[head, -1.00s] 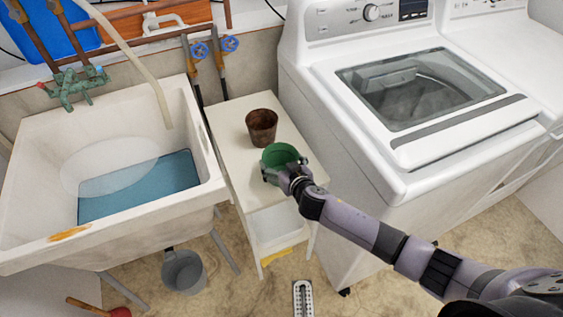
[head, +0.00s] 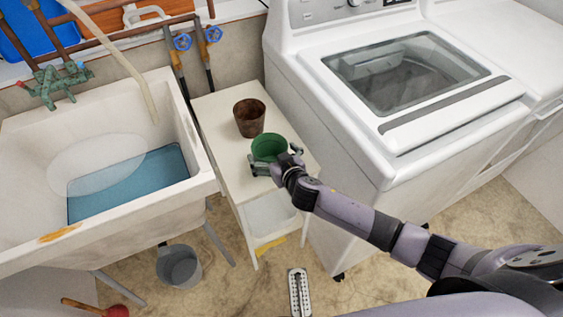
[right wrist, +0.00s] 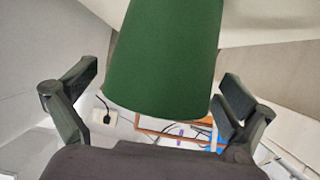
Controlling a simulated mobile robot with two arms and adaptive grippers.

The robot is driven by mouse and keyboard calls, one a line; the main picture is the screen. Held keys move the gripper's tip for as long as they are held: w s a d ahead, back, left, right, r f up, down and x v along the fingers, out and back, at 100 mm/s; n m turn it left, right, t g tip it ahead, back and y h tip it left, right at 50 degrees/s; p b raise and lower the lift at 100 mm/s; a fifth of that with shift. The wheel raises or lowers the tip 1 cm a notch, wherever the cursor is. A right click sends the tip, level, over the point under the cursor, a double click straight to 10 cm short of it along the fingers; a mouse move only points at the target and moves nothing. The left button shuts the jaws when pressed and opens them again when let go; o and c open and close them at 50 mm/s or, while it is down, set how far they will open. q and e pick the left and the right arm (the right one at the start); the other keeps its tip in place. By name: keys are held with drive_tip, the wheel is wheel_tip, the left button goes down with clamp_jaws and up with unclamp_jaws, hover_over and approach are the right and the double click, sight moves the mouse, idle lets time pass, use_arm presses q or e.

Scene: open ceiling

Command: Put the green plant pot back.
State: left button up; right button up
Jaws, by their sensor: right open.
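The green plant pot (head: 268,147) stands upright on the small white side table (head: 222,128), in front of a brown pot (head: 249,118) and slightly to its right. My right gripper (head: 276,161) is at the pot's near side, open, with a finger on either side of it. In the right wrist view the green pot (right wrist: 165,60) fills the middle between the spread fingers of the gripper (right wrist: 158,102), with a visible gap on each side. My left gripper is not in view.
A sink (head: 50,238) with blue water stands left of the table. A white washing machine (head: 345,135) stands close on the right. A grey bucket (head: 180,268) and a plunger (head: 116,311) are on the floor. The table top behind the brown pot is clear.

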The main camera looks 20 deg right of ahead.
drive_tip(key=v, duration=1.1)
drive_tip(key=shift+w+f, duration=0.1)
drive_tip(key=s+d+f+g+h, duration=0.1)
drive_tip(key=s+d+f+g, duration=0.2)
drive_tip(key=f, duration=0.7)
drive_tip(key=s+d+f+g+h, duration=0.1)
drive_tip(key=s+d+f, duration=0.3)
drive_tip(key=f, duration=0.5)
drive_tip(key=s+d+f+g+h, duration=0.15)
drive_tip(key=s+f, duration=0.35)
drive_tip(key=f, duration=0.5)
drive_tip(key=s+f+g, duration=0.2)
drive_tip(key=s+f, duration=0.3)
drive_tip(key=s, duration=0.5)
drive_tip(key=s+f+g, duration=0.2)
drive_tip(key=s+f, duration=0.3)
drive_tip(key=s, duration=0.5)
drive_tip(key=s+f+g+y, duration=0.1)
drive_tip(key=s+f, duration=0.4)
drive_tip(key=s, duration=0.6)
drive_tip(key=shift+f+g, duration=0.35)
drive_tip(key=shift+g, duration=0.5)
drive_tip(key=shift+s+d, duration=0.1)
drive_tip(key=shift+d, duration=0.05)
